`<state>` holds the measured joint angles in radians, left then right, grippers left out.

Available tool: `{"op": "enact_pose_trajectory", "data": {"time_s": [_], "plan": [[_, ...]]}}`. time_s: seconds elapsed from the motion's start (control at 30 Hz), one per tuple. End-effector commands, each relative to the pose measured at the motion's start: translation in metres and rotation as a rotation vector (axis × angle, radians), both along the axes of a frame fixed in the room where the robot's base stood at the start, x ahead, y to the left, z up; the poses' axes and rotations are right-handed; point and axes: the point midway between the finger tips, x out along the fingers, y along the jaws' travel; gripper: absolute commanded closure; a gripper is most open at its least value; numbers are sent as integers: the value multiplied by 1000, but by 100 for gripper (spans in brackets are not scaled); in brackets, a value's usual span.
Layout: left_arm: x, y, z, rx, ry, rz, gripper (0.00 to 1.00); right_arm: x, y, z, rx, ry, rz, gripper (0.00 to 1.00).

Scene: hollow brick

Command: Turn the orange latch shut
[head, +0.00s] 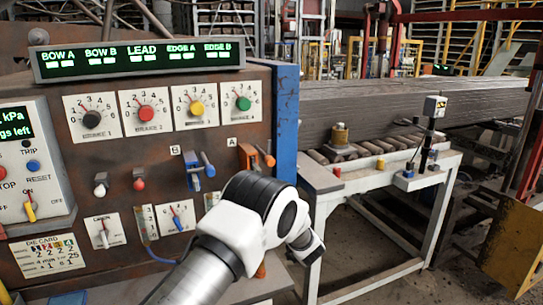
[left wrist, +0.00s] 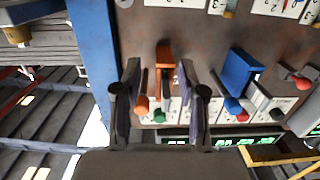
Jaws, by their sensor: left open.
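The orange latch (head: 247,155) is on the brown panel beside the letter A, near the blue post. Its lever sticks out to the right and ends in an orange tip (head: 267,159). In the left wrist view the orange latch (left wrist: 164,54) and its lever tip (left wrist: 141,104) appear between the fingers of my left gripper (left wrist: 159,80). The left gripper is open, one finger on each side; I cannot tell whether either touches the latch. In the head view my left arm's white link is below the latch, and its fingers are hidden. My right gripper is not in view.
A blue latch (head: 193,170) sits left of the orange one, at B. Dials (head: 243,103) line the panel above. A blue post (head: 285,125) borders the panel's right edge. A white roller bench (head: 375,185) stands to the right.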

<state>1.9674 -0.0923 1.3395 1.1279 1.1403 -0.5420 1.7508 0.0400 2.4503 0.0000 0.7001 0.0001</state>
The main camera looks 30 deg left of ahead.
Motion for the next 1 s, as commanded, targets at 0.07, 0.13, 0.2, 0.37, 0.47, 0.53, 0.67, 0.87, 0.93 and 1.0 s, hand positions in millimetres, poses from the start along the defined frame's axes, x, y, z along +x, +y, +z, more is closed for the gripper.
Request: {"op": "enact_pose_trajectory", "data": {"time_s": [0.07,0.13,0.2,0.37,0.47,0.53,0.67,0.87,0.93,1.0], "plan": [[19,-12,86,-13,-100,-5,59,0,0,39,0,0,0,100],[22,-18,114,-8,-124,-16,59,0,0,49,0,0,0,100],[23,-18,123,-8,-134,-18,59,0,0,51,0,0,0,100],[34,-5,122,-10,-138,-17,59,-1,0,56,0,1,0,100],[47,11,123,-10,-137,-17,59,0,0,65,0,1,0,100],[56,22,123,-8,-137,-17,59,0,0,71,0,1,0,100],[68,35,121,-9,-137,-18,59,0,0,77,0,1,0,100],[74,42,119,-8,-135,-20,59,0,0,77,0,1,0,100],[73,41,119,-8,-135,-20,59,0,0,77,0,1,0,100],[73,41,119,-8,-135,-20,62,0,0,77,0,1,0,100]]}}
